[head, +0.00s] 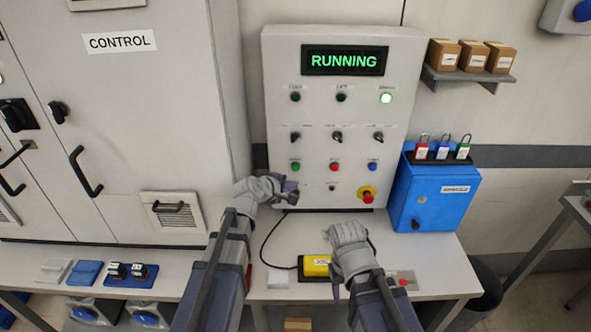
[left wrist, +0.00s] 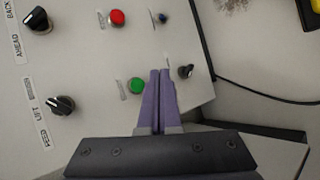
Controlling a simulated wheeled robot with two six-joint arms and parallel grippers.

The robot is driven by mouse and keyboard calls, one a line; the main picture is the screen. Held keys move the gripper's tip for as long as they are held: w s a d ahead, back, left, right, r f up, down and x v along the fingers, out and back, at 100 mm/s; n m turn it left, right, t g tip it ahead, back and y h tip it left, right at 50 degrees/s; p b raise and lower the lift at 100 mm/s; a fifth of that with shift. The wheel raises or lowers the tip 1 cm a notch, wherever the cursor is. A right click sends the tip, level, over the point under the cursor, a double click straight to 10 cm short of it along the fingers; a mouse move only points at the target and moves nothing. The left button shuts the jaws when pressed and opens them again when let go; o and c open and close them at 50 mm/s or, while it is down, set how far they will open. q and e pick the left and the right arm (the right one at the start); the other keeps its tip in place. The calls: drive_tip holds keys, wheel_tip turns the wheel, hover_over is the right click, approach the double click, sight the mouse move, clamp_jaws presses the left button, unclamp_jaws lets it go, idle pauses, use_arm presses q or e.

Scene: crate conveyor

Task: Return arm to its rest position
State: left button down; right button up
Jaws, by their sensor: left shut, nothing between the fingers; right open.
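My left gripper (head: 291,190) is in front of the lower left part of the grey control panel (head: 278,120). In the left wrist view its purple fingers (left wrist: 161,75) are shut together with nothing between them. They point at the panel face near a green button (left wrist: 137,85) and a small black knob (left wrist: 185,71); I cannot tell whether they touch it.
A red emergency knob (head: 367,195) sticks out lower right. A blue box (head: 440,195) with padlocks stands right of the panel. A black cable (head: 265,245) lies on the bench (head: 440,265).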

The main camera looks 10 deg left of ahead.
idle(0.4)
use_arm(q)
drive_tip(key=s+d+f+m+g, duration=0.55)
drive_tip(key=s+d+m, duration=0.25)
drive_tip(key=s, duration=0.3)
drive_tip(key=s+a+f+m+g+y, duration=0.1)
drive_tip(key=s+f+m+g+y, duration=0.1)
drive_tip(key=s+m, duration=0.3)
drive_tip(key=s+a+f+m+g+y, duration=0.1)
drive_tip(key=s+f+m+g+y, duration=0.1)
drive_tip(key=s, duration=0.9)
drive_tip(key=m+g+y, duration=0.1)
drive_tip(key=m+y, duration=0.1)
drive_tip(key=m, duration=0.1)
drive_tip(key=shift+s+f, duration=0.25)
drive_tip(key=shift+s, duration=0.05)
